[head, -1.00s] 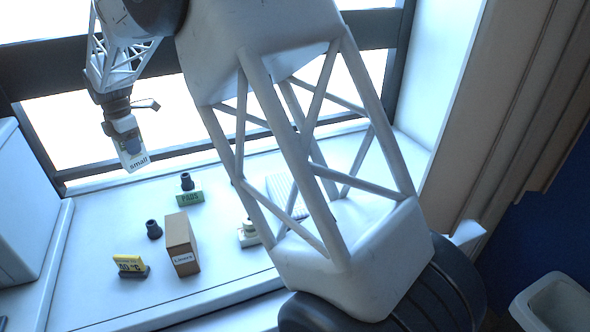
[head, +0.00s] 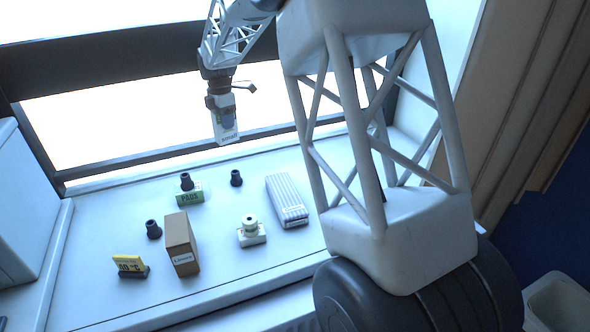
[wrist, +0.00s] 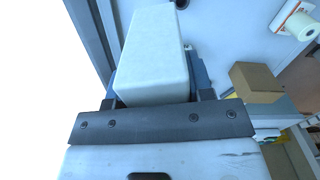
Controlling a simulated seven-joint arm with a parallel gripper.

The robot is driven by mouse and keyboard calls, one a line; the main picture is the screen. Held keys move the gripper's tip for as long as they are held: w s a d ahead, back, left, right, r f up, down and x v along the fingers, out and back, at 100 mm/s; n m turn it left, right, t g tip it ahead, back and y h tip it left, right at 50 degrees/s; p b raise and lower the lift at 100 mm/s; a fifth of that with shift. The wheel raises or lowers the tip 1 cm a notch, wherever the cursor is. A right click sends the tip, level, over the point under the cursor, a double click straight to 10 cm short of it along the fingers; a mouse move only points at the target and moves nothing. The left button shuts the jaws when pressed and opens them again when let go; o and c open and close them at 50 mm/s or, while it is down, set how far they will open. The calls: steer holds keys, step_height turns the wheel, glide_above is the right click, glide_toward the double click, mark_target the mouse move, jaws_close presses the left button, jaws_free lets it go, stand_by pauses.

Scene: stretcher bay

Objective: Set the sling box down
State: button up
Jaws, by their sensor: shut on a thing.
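The sling box (head: 227,132) is a small white box with a label that reads "small". My gripper (head: 222,114) is shut on it and holds it in the air, in front of the bright window and above the back of the white counter (head: 110,222). In the wrist view the sling box (wrist: 153,55) shows as a plain pale block between the fingers (wrist: 158,101), reaching away from the camera. Its underside is clear of the counter in the head view.
On the counter stand a green PADS sign (head: 190,197), dark stubby pieces (head: 236,178) (head: 153,229), a brown carton (head: 180,245), a yellow sign (head: 130,264), a white device (head: 251,234) and a ribbed white pack (head: 287,202). A window frame (head: 150,155) runs behind.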

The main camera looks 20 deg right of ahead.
steer(key=s+d+m, duration=0.1)
steer(key=s+d, duration=0.1)
steer(key=d, duration=0.9)
steer(key=s+d+m, duration=0.2)
steer(key=d, duration=1)
steer(key=f, duration=0.5)
steer(key=shift+w+a, duration=0.1)
steer(key=shift+a, duration=0.15)
step_height(320, 180, down, 6)
steer(key=shift+f, duration=0.15)
steer(key=shift+f, duration=1.85)
steer(key=shift+f, duration=0.15)
